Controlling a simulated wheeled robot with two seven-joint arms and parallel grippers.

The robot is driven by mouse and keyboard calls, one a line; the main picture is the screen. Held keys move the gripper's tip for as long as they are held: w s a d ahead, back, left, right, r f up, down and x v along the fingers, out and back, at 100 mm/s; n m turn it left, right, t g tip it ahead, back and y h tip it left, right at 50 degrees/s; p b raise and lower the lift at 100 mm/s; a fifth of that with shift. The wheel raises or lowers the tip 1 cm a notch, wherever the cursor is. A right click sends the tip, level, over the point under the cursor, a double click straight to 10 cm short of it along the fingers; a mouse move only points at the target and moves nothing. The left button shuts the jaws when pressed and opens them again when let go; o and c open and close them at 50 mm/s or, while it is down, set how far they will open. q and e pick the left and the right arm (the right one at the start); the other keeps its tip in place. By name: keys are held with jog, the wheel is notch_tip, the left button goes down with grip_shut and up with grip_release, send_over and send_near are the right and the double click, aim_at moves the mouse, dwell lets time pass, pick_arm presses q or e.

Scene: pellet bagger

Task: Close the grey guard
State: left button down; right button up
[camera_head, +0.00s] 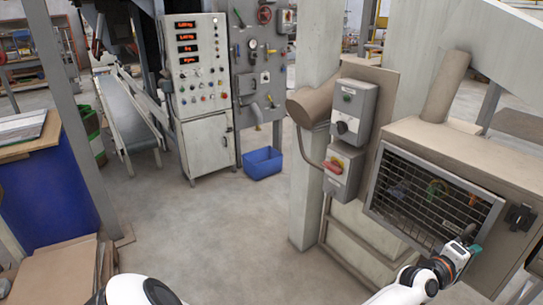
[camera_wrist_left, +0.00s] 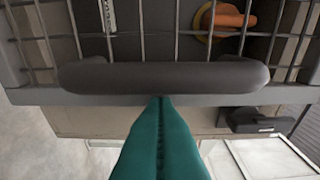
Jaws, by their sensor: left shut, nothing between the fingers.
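The grey guard (camera_head: 418,236) is a barred mesh door in a grey frame, on the front of the beige box at the right of the head view. It lies across or close to the box opening; I cannot tell if it is fully shut. My left gripper (camera_head: 470,236) is at the guard's lower right, its teal fingers shut and empty. In the left wrist view the fingertips (camera_wrist_left: 160,99) point at the guard's dark bar handle (camera_wrist_left: 163,77) and meet its lower edge in the picture; contact is unclear. My right gripper is not in view.
A black latch (camera_head: 520,216) sits on the box right of the guard. Grey switch boxes (camera_head: 354,110) are mounted to its left. Coloured parts (camera_head: 436,188) show behind the bars. A blue bin (camera_head: 263,163) stands on the floor by a control cabinet (camera_head: 208,145). The middle floor is clear.

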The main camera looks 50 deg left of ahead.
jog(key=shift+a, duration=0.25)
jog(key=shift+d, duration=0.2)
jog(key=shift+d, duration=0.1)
